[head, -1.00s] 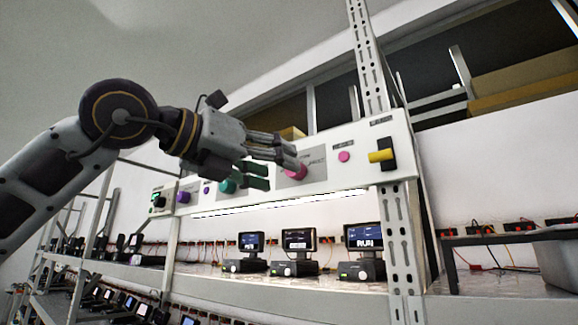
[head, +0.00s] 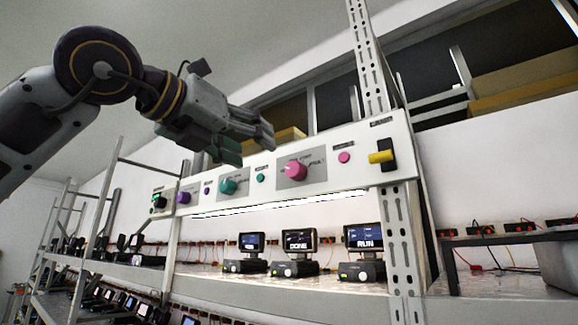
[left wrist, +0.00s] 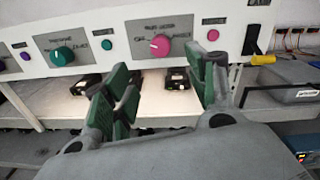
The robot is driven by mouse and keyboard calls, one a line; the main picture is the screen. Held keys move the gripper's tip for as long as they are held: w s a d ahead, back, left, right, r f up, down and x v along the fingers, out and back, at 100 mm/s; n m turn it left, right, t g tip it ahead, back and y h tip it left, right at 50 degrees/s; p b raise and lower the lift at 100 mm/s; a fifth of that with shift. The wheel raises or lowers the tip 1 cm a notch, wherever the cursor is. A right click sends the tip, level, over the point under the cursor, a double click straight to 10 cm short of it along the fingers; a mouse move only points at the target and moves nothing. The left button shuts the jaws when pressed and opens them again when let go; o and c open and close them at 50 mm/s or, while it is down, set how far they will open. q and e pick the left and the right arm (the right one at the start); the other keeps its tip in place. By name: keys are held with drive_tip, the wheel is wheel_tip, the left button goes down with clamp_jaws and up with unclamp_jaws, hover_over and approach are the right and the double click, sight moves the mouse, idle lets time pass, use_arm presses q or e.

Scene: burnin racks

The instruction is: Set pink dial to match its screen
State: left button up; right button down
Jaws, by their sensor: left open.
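The pink dial (head: 295,169) sits on a grey plate on the white control panel (head: 323,181). It also shows in the left wrist view (left wrist: 160,45), with a pale mark toward its left side; the plate's lettering is too blurred to read fully. Below the panel are small screens: a left one (head: 252,241) with unreadable text, a middle one (head: 299,240) reading DONE and a right one (head: 363,237) reading RUN. My left gripper (head: 250,143) is open and empty, up and left of the pink dial, apart from it. My right gripper is out of view.
The panel also bears a teal dial (head: 229,186), a purple dial (head: 184,198), a pink button (head: 344,157) and a yellow-handled switch (head: 381,157). A perforated metal post (head: 402,250) stands at the right. A grey bin (head: 558,262) is on the far right.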

sight(292, 168)
use_arm(q)
drive_tip(key=p+x, duration=0.4)
drive_tip(key=x, duration=0.8)
drive_tip(key=shift+w+d, duration=0.3)
drive_tip(key=shift+w, duration=0.25)
drive_tip(key=c, duration=1)
